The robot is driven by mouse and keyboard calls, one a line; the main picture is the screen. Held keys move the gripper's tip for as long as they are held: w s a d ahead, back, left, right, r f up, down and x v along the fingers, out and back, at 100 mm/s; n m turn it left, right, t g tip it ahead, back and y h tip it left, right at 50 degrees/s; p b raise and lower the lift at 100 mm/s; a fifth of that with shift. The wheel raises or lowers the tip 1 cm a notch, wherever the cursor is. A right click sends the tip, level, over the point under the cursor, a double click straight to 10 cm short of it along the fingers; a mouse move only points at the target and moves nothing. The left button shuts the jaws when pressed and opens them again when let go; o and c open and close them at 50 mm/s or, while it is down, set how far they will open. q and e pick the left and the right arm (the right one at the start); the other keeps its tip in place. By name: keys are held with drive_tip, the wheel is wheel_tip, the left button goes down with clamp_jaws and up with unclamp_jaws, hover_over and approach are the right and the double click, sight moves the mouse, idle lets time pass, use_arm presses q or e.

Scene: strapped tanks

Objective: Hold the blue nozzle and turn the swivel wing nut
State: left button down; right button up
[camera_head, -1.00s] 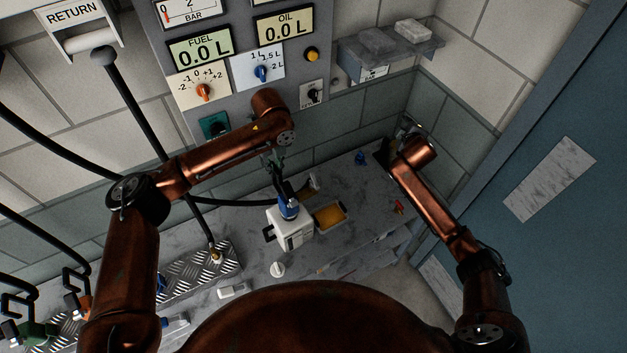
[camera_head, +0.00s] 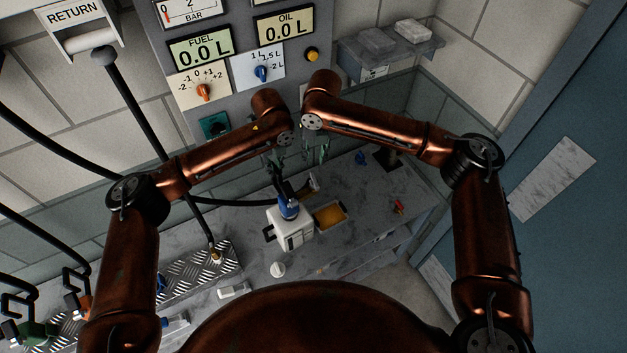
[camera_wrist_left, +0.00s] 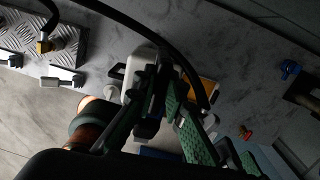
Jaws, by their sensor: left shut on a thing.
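The blue nozzle (camera_head: 288,209) stands at the top of a white tank (camera_head: 293,232), with a black hose running to it from the left. My left gripper (camera_head: 279,183) is shut on the nozzle from above; in the left wrist view its green fingers (camera_wrist_left: 164,92) close around a dark part over the tank. My right gripper (camera_head: 316,156) hangs right of the left one, above the bench and apart from the nozzle. Its fingers are small and dark, so its opening is unclear. I cannot make out the swivel wing nut for certain; the grippers and hose cover the nozzle's upper part.
A yellow tray (camera_head: 329,217) lies right of the tank. A small red item (camera_head: 398,207) and a blue item (camera_head: 360,158) are on the bench farther right. A ridged metal plate (camera_head: 190,279) is at left. The wall panel (camera_head: 230,100) stands close behind both arms.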

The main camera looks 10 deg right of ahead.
sight(315, 178)
drive_tip(key=shift+s+r+n+g, duration=0.15)
drive_tip(key=shift+s+n+g, duration=0.05)
drive_tip(key=shift+s+n, duration=0.25)
drive_tip(key=shift+s+r+n+g, duration=0.2)
drive_tip(key=shift+s+n, duration=0.15)
drive_tip(key=shift+s, duration=0.2)
drive_tip(key=shift+s+f+h, duration=0.15)
drive_tip(key=shift+f+h, duration=0.05)
drive_tip(key=shift+h, duration=0.1)
drive_tip(key=shift+s+a+f, duration=0.1)
drive_tip(key=shift+f, duration=4.2)
drive_tip(key=shift+c, duration=0.3)
clamp_jaws()
